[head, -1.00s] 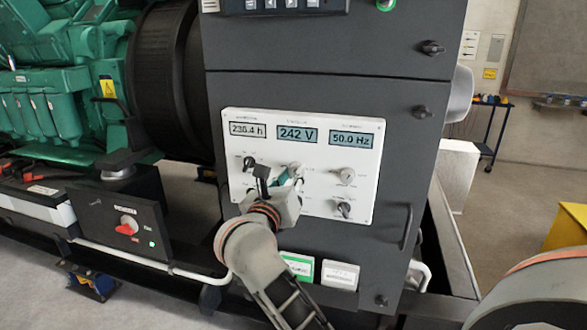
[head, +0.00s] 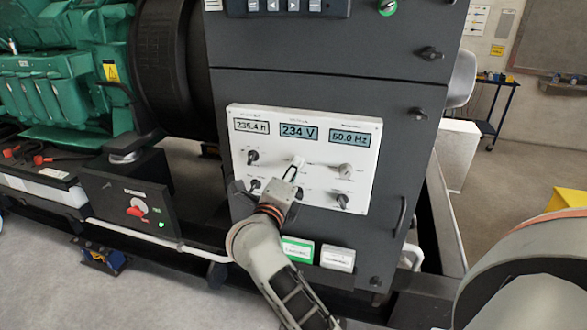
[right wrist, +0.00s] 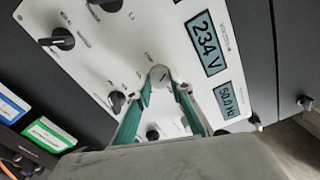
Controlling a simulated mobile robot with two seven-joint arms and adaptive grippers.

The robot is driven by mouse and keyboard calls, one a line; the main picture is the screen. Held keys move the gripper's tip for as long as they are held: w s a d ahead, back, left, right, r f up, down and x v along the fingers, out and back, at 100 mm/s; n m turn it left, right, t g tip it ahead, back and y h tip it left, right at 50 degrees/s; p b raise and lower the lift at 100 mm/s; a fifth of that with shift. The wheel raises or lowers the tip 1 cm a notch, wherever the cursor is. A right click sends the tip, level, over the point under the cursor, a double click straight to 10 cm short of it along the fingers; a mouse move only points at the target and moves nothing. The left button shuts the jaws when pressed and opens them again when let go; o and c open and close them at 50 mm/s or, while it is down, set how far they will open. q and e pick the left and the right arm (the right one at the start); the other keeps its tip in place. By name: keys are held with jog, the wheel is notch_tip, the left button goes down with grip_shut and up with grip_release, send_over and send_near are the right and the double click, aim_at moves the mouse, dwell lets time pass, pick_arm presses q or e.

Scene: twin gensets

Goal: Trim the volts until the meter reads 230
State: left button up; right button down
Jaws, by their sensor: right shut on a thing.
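The volt meter (head: 299,132) in the middle of the white panel (head: 318,208) reads 234 V; it also shows in the right wrist view (right wrist: 205,43). Below it is a pale round knob (right wrist: 160,75), partly covered by my gripper in the head view. My right gripper (right wrist: 166,86) has its two teal fingers closed on either side of this knob and is shut on it. The knob's pointer and label cannot be read clearly. My left gripper is not in view.
Beside the volt meter are an hours display (head: 251,127) and a 50.0 Hz display (head: 350,138). A pale knob (head: 345,171) and several dark knobs sit close around my gripper. A black box with a red switch (head: 137,207) stands at the left.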

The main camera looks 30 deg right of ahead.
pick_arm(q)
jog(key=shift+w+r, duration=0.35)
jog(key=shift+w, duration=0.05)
pick_arm(e)
jog(key=n, duration=0.6)
jog(key=shift+n, duration=0.3)
jog(key=shift+r, duration=0.1)
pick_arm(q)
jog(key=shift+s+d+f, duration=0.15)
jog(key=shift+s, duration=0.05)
pick_arm(e)
jog(key=shift+d, duration=0.1)
jog(key=c, duration=1.8)
grip_release()
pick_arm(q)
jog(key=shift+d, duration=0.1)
